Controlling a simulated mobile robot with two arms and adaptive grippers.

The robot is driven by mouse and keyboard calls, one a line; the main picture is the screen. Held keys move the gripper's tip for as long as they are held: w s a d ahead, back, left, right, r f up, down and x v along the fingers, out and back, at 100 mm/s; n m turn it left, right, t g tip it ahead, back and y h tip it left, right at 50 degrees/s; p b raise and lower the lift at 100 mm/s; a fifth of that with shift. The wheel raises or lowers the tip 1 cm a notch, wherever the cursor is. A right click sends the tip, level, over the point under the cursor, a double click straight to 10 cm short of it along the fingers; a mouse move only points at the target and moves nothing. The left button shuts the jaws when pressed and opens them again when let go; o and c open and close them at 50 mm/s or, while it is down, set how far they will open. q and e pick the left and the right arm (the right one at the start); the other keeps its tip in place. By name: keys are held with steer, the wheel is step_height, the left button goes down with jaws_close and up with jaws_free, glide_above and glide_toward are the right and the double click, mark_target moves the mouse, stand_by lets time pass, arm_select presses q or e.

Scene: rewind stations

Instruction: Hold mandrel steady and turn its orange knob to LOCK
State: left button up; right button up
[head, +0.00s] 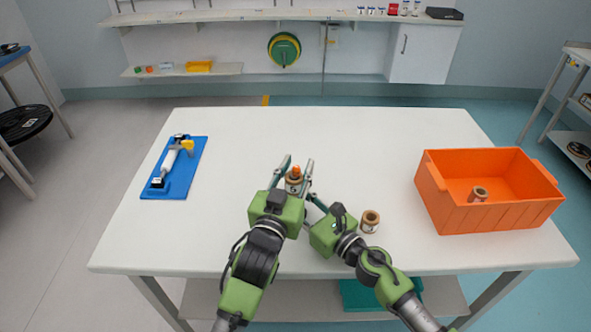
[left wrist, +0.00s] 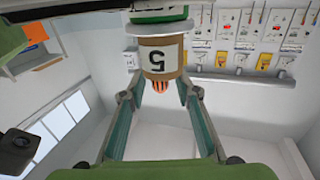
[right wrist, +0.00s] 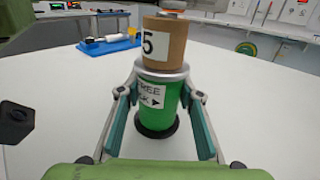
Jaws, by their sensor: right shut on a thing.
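The mandrel stands upright near the table's middle. Its green body (right wrist: 158,100), with a label reading FREE and a partly hidden second word, rises from a dark base in the right wrist view. A brown spool (right wrist: 165,43) marked 5 sits above its silver flange. The orange knob (head: 296,171) tops it and shows ribbed in the left wrist view (left wrist: 160,85). My left gripper (left wrist: 160,95) is open, its fingers on either side of the knob with gaps. My right gripper (right wrist: 158,96) is shut on the green body. The knob's pointer cannot be made out.
A loose brown spool (head: 370,221) stands on the white table (head: 240,235) right of my right gripper. An orange bin (head: 488,219) holding another spool is at the right. A blue mat (head: 163,189) with a white-and-yellow device lies at the left. The table's far middle is clear.

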arm_select(q)
steer(key=v, duration=1.2)
